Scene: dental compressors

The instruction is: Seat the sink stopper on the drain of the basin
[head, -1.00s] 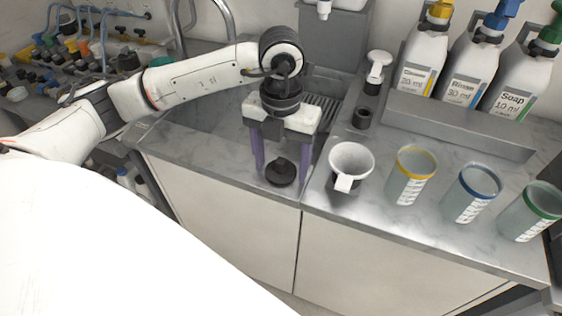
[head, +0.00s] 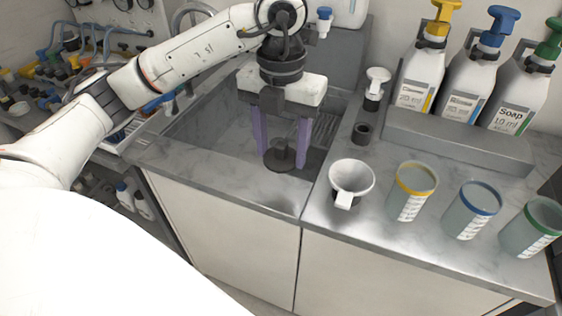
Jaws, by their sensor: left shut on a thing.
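The sink stopper (head: 280,156) is a black disc with an upright knob. It is between the two purple fingers of my left gripper (head: 281,160), which is shut on it and points down. In the head view the stopper shows against the front part of the grey metal basin (head: 210,132). Its exact height above the basin is hard to tell. The drain is not visible; the gripper and stopper may hide it. My right gripper is not in view.
A white funnel-like cup (head: 351,178) stands right of the basin, beside yellow-, blue- and green-rimmed beakers (head: 412,192). Pump bottles (head: 424,82) stand behind in a metal rack. A black holder (head: 362,131) is on the basin's right ledge.

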